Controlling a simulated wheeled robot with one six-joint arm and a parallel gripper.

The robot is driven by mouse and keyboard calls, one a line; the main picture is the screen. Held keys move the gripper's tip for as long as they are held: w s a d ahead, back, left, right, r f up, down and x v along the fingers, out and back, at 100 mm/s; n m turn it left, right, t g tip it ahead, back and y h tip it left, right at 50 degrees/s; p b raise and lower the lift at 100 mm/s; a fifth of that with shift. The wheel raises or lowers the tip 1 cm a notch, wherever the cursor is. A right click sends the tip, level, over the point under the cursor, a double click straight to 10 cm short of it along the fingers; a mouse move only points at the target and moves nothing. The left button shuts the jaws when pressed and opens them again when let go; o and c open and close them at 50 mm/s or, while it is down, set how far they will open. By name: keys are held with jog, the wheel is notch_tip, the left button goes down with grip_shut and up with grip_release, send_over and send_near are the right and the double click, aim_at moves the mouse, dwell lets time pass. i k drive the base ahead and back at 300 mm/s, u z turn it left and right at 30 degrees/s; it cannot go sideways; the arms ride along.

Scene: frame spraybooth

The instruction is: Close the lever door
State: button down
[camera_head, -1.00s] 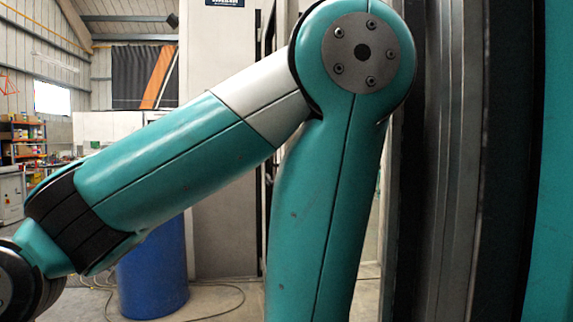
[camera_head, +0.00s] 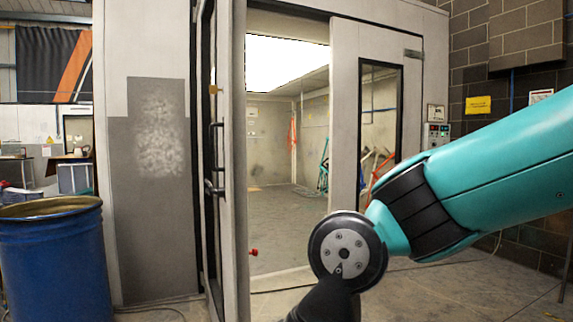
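The door of the grey spray booth (camera_head: 238,230) stands open at centre-left, swung outward and seen nearly edge-on. Dark handles show on its left-hand face, an upright one (camera_head: 214,137) and a lever-like one (camera_head: 213,189) lower down. Behind it the doorway is open to the lit booth interior (camera_head: 285,215). My arm enters from the right, and its dark wrist (camera_head: 335,303) runs off the bottom edge, to the right of the door and apart from it in the picture. My gripper is out of the frame.
A blue drum (camera_head: 55,265) stands at the left. A fixed-looking panel with a tall window (camera_head: 345,60) flanks the doorway's right side. A control box (camera_head: 438,135) is on the right wall. Bare concrete floor (camera_head: 285,305) lies before the doorway; a cable runs along the floor.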

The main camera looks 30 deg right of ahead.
aim_at(221, 35)
jog(key=z, duration=0.25)
jog(key=i, duration=1.65)
jog(key=k, duration=0.5)
jog(key=u, duration=1.75)
jog(key=i, duration=1)
jog(key=z, duration=1.8)
